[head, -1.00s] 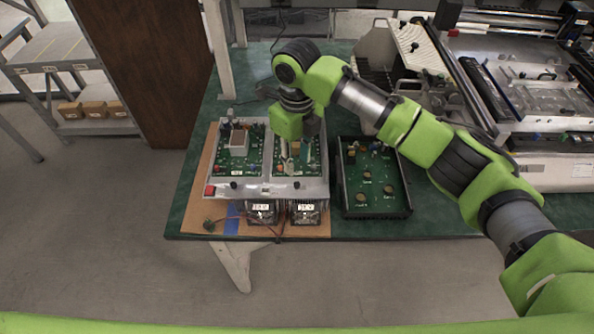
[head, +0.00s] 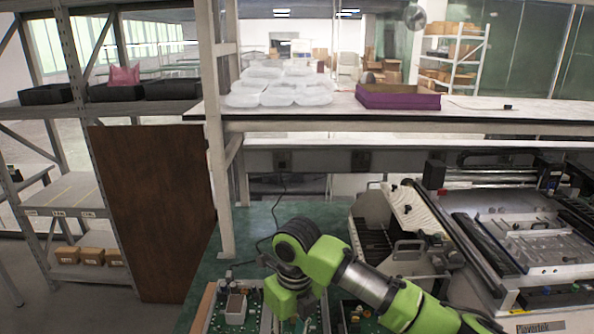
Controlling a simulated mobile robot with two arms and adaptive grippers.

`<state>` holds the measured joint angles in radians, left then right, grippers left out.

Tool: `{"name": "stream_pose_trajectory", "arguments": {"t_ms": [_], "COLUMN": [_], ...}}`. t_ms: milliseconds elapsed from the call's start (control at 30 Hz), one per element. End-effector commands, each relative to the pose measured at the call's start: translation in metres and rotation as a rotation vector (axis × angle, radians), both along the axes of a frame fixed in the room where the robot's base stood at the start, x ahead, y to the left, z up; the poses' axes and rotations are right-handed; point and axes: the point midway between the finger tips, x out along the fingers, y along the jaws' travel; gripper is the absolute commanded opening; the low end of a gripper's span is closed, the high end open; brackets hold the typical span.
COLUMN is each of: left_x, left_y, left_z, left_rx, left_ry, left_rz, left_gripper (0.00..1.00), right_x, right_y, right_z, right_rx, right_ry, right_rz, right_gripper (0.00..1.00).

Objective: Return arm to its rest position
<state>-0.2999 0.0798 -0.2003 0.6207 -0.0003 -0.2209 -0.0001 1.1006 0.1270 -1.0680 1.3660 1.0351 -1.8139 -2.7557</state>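My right arm, green with grey and black joints, reaches in from the lower right in the head view. Its gripper (head: 300,314) points down over a fixture with green circuit boards (head: 236,302) at the bottom edge of the picture. The fingertips are small and partly cut off, so I cannot tell whether they are open or shut, or whether they touch the board. My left gripper is not in view.
A green-topped table (head: 265,215) carries the boards and a large machine (head: 540,240) at right. A rack with black bins (head: 112,92) and a brown panel (head: 160,210) stand at left.

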Motion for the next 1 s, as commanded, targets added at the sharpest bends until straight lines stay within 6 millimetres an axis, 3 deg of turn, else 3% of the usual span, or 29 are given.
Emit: {"name": "stream_pose_trajectory", "arguments": {"t_ms": [100, 233, 467, 667, 1000], "left_x": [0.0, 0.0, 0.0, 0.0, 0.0], "left_y": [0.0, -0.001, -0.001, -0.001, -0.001], "left_z": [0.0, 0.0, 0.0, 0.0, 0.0], "left_rx": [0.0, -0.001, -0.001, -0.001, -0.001], "left_ry": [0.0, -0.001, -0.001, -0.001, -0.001], "left_rz": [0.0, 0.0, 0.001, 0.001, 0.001], "left_gripper": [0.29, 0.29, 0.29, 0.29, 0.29], "right_x": [-0.03, -0.058, -0.098, -0.128, -0.189], "right_y": [0.017, 0.03, 0.028, -0.005, -0.113], "right_z": [-0.031, -0.055, -0.085, -0.107, -0.134], "right_rx": [0.082, 0.176, 0.31, 0.377, 0.431], "right_ry": [0.037, 0.084, 0.208, 0.327, 0.408], "right_rz": [-0.224, -0.546, -1.186, -1.803, -2.837], "right_gripper": [0.29, 0.29, 0.29, 0.29, 0.29]}}
